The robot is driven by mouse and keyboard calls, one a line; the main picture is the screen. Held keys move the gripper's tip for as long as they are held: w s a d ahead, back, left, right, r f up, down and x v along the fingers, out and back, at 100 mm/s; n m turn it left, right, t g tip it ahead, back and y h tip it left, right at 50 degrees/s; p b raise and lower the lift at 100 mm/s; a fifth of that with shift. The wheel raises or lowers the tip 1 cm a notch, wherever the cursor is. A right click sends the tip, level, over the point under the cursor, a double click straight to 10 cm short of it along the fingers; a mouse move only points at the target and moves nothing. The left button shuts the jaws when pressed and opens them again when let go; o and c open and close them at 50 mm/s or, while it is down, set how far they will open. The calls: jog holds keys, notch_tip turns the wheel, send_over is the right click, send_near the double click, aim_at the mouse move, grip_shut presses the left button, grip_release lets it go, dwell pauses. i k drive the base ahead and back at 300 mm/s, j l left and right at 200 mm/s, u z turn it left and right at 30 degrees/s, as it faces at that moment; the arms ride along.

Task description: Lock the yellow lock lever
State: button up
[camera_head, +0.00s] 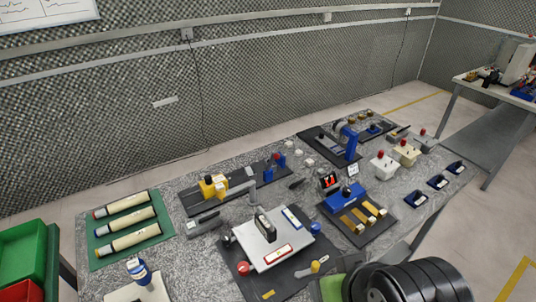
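A small yellow lever (315,267) with a rounded knob stands at the near right corner of a pale grey plate fixture, on a dark mat (262,293). I take it for the yellow lock lever; its exact position, locked or not, is too small to tell. The grey plate (248,242) also has a red knob (243,268) at its near left corner and a blue knob (316,228) at its right corner. A dark ribbed rounded shape at the bottom right, seemingly part of my arm, lies right of the lever. My gripper's fingers do not show.
A black handle (265,225) rises from the plate. A yellow clamp block (213,187) stands behind it, a blue fixture (345,197) to the right. A green mat (129,227) with several cylinders lies left. A green patch (332,289) shows beside the dark ribbed shape.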

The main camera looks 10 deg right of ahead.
aim_at(315, 265)
jog(key=i+l+u, duration=0.1)
jog(key=l+u, duration=0.25)
jog(key=l, duration=0.15)
jog(key=l+u, duration=0.4)
jog(key=l, duration=0.15)
